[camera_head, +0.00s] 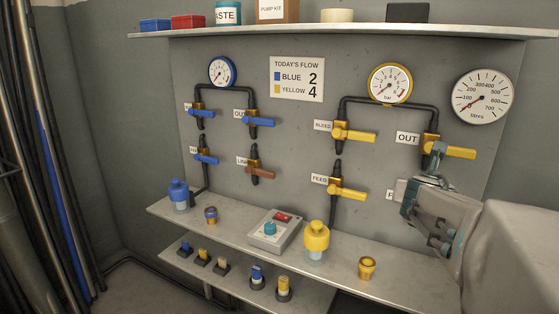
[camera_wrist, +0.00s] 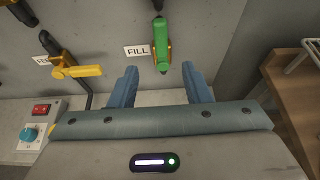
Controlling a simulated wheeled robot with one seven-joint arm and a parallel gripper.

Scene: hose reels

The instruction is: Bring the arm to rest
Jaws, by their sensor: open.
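My gripper (camera_head: 437,165) is at the right of the panel in the head view, in front of the lower right valve. In the wrist view its two blue-grey fingers (camera_wrist: 163,82) are spread apart with nothing between their tips. The green-handled valve (camera_wrist: 160,40) by the FILL label (camera_wrist: 137,50) lies just beyond the fingers, its handle upright. I cannot tell whether a finger touches it. In the head view my gripper hides this valve and most of its label. My arm comes in from the right edge.
The OUT valve's yellow handle (camera_head: 452,152) is close to my gripper. The shelf below holds a yellow bottle (camera_head: 316,240), a brass cup (camera_head: 367,268) and a control box (camera_head: 272,232). A wooden table (camera_wrist: 285,75) stands right in the wrist view. Hoses hang far left.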

